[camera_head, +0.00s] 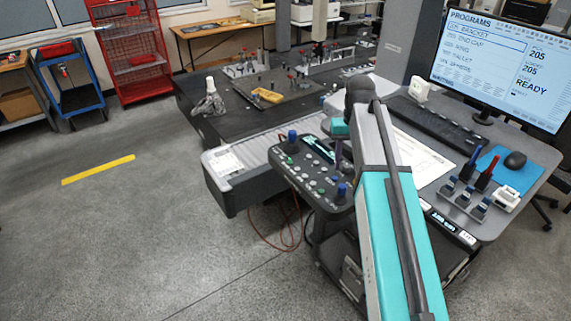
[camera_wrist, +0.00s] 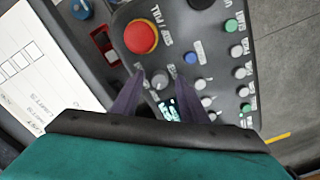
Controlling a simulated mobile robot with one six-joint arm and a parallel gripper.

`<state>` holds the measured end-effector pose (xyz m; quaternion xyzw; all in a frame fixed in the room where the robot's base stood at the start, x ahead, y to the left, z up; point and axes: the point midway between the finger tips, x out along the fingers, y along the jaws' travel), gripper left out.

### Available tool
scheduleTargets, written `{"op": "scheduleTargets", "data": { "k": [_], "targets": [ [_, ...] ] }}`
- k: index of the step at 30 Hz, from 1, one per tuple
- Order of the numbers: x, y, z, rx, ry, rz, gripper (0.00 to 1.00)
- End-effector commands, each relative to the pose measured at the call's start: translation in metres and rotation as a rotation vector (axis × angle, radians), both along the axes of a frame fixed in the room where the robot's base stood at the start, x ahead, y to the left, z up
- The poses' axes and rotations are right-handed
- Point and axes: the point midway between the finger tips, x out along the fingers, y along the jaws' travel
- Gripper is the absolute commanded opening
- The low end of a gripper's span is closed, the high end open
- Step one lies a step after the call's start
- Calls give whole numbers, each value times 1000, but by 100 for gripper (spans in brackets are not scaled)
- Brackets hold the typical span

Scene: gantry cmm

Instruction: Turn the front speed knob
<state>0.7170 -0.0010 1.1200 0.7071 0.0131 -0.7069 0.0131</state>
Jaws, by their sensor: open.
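A small grey knob (camera_wrist: 159,81) sits on the dark control panel (camera_wrist: 190,20), below a large red button (camera_wrist: 141,37) in the wrist view. The lettering beside it is too blurred to read, so I cannot tell for sure that it is the front speed knob. My gripper (camera_wrist: 158,78) is open, with its two dark purple fingers on either side of this knob. I cannot tell whether they touch it. In the head view my gripper (camera_head: 338,158) points down over the right part of the panel (camera_head: 290,158), and my arm hides part of it.
A small lit display (camera_wrist: 170,109), green buttons (camera_wrist: 231,26) and several grey toggles crowd the panel. Blue-topped joysticks (camera_head: 292,137) stand up from it. A desk with a monitor (camera_head: 497,62) is at right. Open floor (camera_head: 130,230) lies at left.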

Motion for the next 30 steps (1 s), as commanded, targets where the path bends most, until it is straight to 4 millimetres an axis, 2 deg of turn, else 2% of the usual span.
{"op": "scheduleTargets", "data": {
  "k": [11,30],
  "targets": [
    [0,0,0,0,0,-95,40],
    [0,1,0,0,1,-465,40]
  ]
}}
